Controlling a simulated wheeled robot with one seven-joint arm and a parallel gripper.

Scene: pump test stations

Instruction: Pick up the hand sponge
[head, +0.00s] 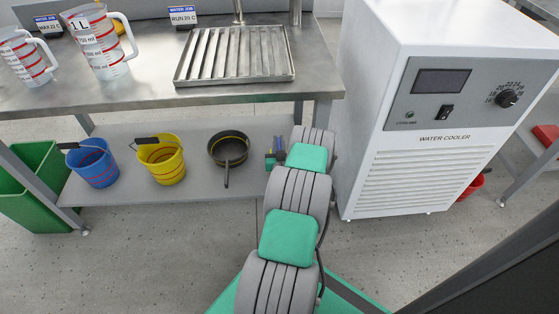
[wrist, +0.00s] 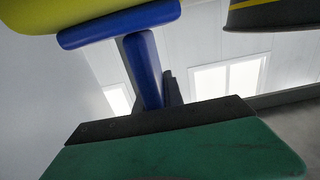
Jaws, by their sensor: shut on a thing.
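My gripper (head: 276,153) reaches down over the lower shelf, just right of the dark pan, in the head view. In the head view the sponge is too small and too hidden by my arm to make out clearly.
On the lower shelf (head: 205,188) stand a blue bucket (head: 94,168), a yellow bucket (head: 161,163) and the dark pan (head: 229,150). Measuring jugs (head: 101,50) and a drain tray (head: 235,66) are on the bench above. The water cooler (head: 440,130) stands close on the right.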

